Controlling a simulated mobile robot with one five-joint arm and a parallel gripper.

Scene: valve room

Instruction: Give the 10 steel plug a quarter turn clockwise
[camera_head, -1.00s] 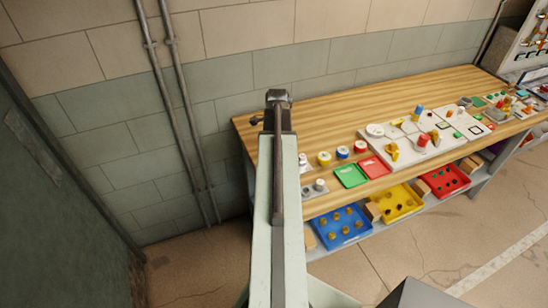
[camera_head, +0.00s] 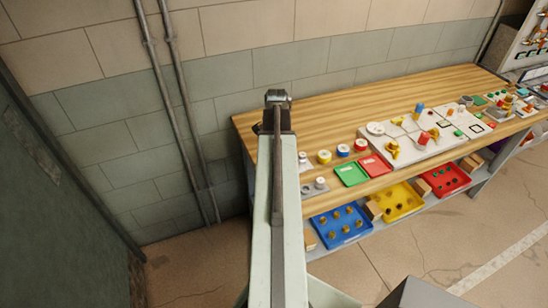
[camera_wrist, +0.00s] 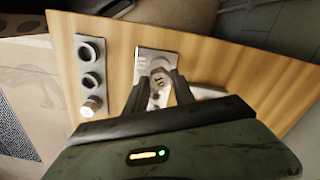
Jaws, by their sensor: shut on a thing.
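In the wrist view, a steel plug (camera_wrist: 158,73) stands on a light grey plate (camera_wrist: 142,66) with dark markings. My gripper (camera_wrist: 158,88) has one dark finger on each side of the plug and is shut on it. The fingers hide part of the plug, and its number is not clearly legible.
A grey block (camera_wrist: 91,75) with round holes and a pale knob lies left of the plate on the wooden bench (camera_head: 320,110). Coloured rings, a green tray (camera_head: 351,174) and a red tray (camera_head: 375,165) stand right of my arm. A wall is behind.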

